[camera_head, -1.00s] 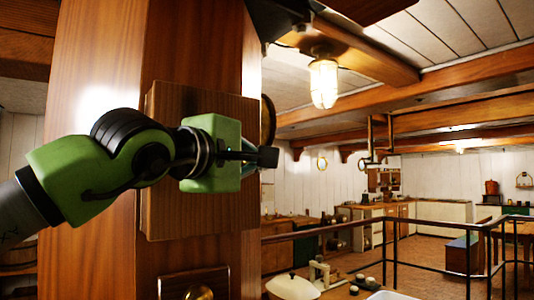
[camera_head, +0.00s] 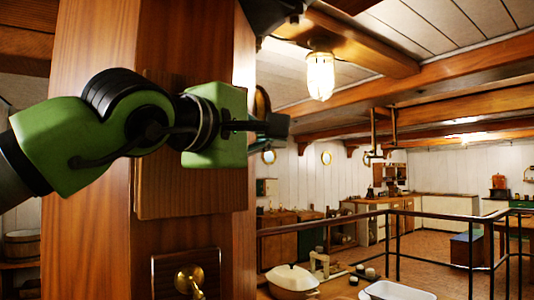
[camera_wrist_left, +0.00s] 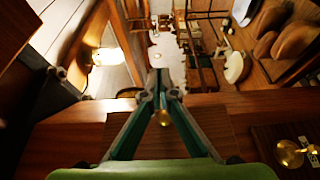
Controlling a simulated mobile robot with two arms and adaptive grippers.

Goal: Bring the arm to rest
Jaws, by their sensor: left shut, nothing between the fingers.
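My left arm, with green and black links, comes in from the left in the head view. My left gripper (camera_head: 278,126) is in front of a wooden post (camera_head: 95,215) and a wooden panel (camera_head: 190,198) on it, its fingers pointing right. In the left wrist view the gripper's fingers (camera_wrist_left: 158,80) meet at their tips, shut and empty. A small brass knob shows between the finger bases there. My right gripper is in neither view.
A brass handle (camera_head: 189,280) on a plate is low on the post. A lit lamp (camera_head: 320,76) hangs from the ceiling. A dark railing (camera_head: 340,220) stands beyond, with a white lidded pot (camera_head: 291,279) and a white basin (camera_head: 398,291) nearer. Open floor lies behind the railing.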

